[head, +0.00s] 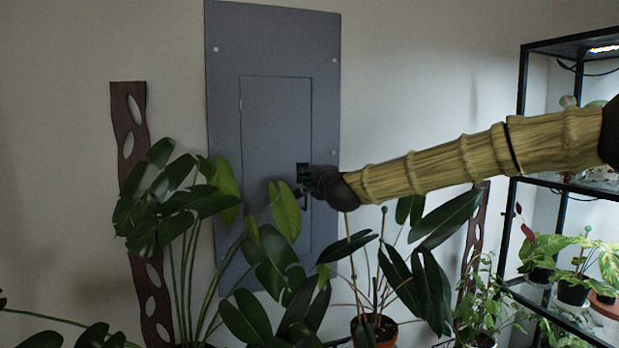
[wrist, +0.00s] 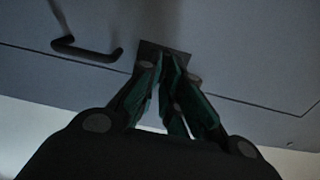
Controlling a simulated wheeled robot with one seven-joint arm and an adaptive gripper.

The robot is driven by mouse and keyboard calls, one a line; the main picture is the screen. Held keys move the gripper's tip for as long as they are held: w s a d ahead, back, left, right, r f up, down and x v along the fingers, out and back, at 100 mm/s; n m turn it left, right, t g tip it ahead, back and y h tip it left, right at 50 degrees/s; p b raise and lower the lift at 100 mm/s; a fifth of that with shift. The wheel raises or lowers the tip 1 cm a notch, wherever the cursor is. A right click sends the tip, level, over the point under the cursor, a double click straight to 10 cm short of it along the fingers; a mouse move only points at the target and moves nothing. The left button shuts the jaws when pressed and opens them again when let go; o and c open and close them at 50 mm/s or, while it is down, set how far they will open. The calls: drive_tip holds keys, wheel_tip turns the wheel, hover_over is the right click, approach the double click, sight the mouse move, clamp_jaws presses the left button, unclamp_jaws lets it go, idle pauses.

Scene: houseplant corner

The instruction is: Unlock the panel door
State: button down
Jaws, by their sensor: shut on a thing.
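The grey panel door (head: 275,125) is set in a larger grey wall panel (head: 225,60) and lies flush with it. A small dark lock plate (head: 302,168) sits near the door's right edge. It also shows in the wrist view (wrist: 178,54). My gripper (head: 313,180) reaches it from the right. In the wrist view my gripper's fingers (wrist: 164,62) close together at the plate, shut on the lock's small turning part, which they mostly hide. A black door handle (wrist: 88,50) is beside the plate, apart from the fingers.
A large leafy plant (head: 175,205) and a potted plant (head: 375,325) stand in front of the panel's lower part. A black shelf (head: 520,110) with several plants is at right. The wall above my arm is clear.

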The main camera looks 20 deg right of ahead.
drive_tip(key=shift+d, duration=0.1)
drive_tip(key=c, duration=1.6)
unclamp_jaws()
drive_tip(key=shift+d, duration=0.1)
drive_tip(key=s, duration=1.2)
drive_tip(key=shift+d, duration=0.2)
drive_tip(key=shift+f, duration=0.15)
